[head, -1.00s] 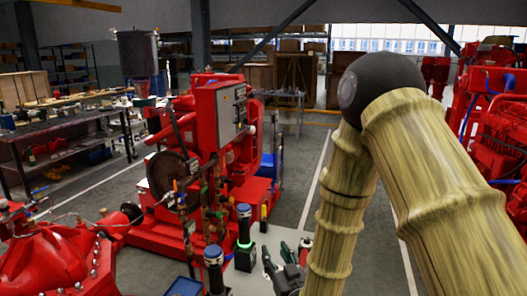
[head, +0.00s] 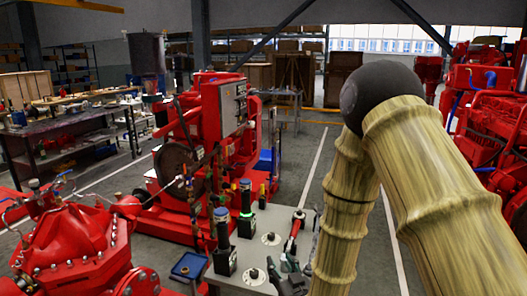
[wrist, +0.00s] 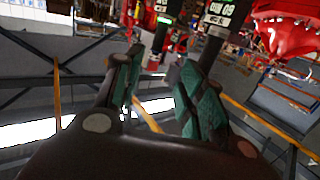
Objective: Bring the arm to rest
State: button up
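My arm shows in the head view as two bamboo-textured links (head: 425,165) joined by a dark round joint, bent high at the right. Its lower link runs down to the bottom edge. In the wrist view my gripper (wrist: 154,65) has two green-padded fingers standing apart. Nothing shows held between them. Beyond the fingertips are two dark instruments with displays, one with a green ring (wrist: 162,18) and another (wrist: 217,18).
The grey table (head: 245,265) carries dark cylindrical instruments (head: 246,205) and a red-handled tool (head: 295,228). The red pumpset (head: 220,115) stands behind it, and red machinery (head: 70,240) is at lower left. Clear floor (head: 305,150) lies behind the table.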

jog(key=s+d+f+m+g+h+b, duration=0.1)
jog(key=s+d+f+g, duration=0.3)
jog(key=f, duration=0.5)
jog(key=s+d+f+g+h+b, duration=0.1)
jog(key=s+d+f, duration=0.1)
jog(key=s+f, duration=0.45)
jog(key=s+d+f+m+g+h+b, duration=0.1)
jog(key=s+d+f+g, duration=0.25)
jog(key=f, duration=0.75)
jog(key=s+d+f+g, duration=0.2)
jog(key=s+f, duration=0.2)
jog(key=s, duration=0.4)
jog(key=s+d+f+m+g+h+b, duration=0.1)
jog(key=s+d+f+g, duration=0.2)
jog(key=s, duration=0.5)
jog(key=s+d+f+g+h, duration=0.1)
jog(key=s+d+f+g, duration=0.1)
jog(key=s+f, duration=0.3)
jog(key=s+d, duration=0.1)
jog(key=s, duration=0.3)
jog(key=shift+f+m+g+b, duration=0.35)
jog(key=shift+m+b, duration=0.05)
jog(key=shift+w, duration=0.1)
jog(key=shift+c, duration=0.5)
